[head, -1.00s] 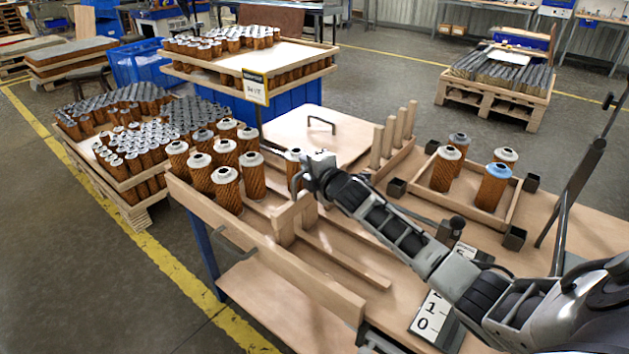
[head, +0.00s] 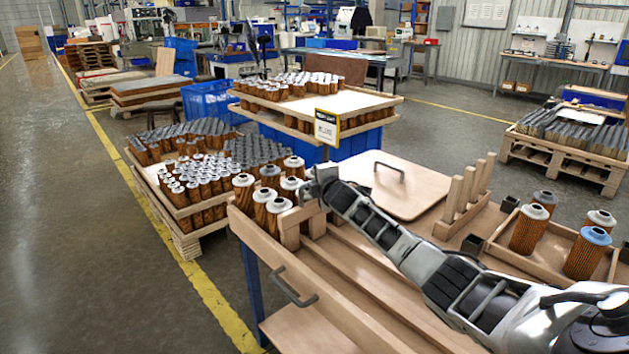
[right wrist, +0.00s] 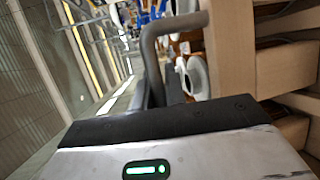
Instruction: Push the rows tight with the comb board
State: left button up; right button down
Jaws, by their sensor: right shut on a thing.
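The comb board (head: 290,226) is pale wood with upright prongs and stands across the wooden rails, right behind the brown filter cartridges (head: 264,205) with grey-white caps. My right gripper (head: 318,186) is at its top, shut on its dark bent handle (right wrist: 150,62). In the right wrist view the wooden board (right wrist: 232,50) is beside the handle, with pale cartridge caps (right wrist: 196,76) beyond. The cartridges stand upright in rows; the front ones look close to or touching the board, but I cannot tell which. My fingertips are mostly hidden. My left gripper is not in view.
A wooden side wall with a handle (head: 292,292) edges the bench. A flat lid (head: 405,192) lies behind my right arm, beside a row of wooden posts (head: 465,190). A tray (head: 549,275) at right holds several cartridges, one blue-topped (head: 588,255). The rails (head: 352,285) nearer me are clear.

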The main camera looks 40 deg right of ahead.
jog(key=c, duration=1.5)
grip_release()
jog(key=shift+o, duration=0.2)
jog(key=p+v, duration=0.1)
jog(key=v, duration=1.5)
jog(key=shift+d, duration=0.15)
